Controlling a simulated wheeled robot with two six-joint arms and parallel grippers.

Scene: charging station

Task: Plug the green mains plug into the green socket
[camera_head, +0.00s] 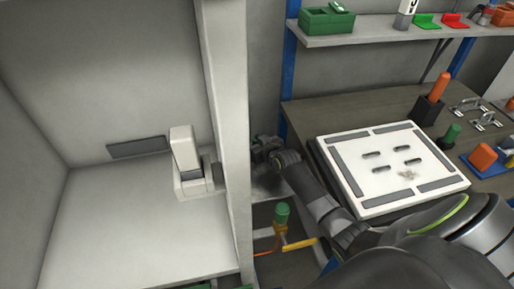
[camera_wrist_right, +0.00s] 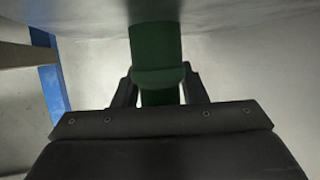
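In the right wrist view, a green cylindrical piece (camera_wrist_right: 156,48), which looks like the green mains plug, runs upward from between the fingers of my right gripper (camera_wrist_right: 158,84) toward a grey surface. The fingers sit close on both sides of it and appear shut on it. A rim crosses the green piece near the fingertips; I cannot tell whether plug and socket are joined there. In the head view, my right gripper (camera_head: 264,149) is beside a white upright post, and the green piece is not discernible there. My left gripper is not in view.
The white post (camera_head: 228,130) stands left of my right gripper. Below is a green-topped fitting (camera_head: 282,215) with a yellow lever. A white slotted panel (camera_head: 392,165) lies on the bench at right. A shelf (camera_head: 385,38) holds a green box (camera_head: 325,21).

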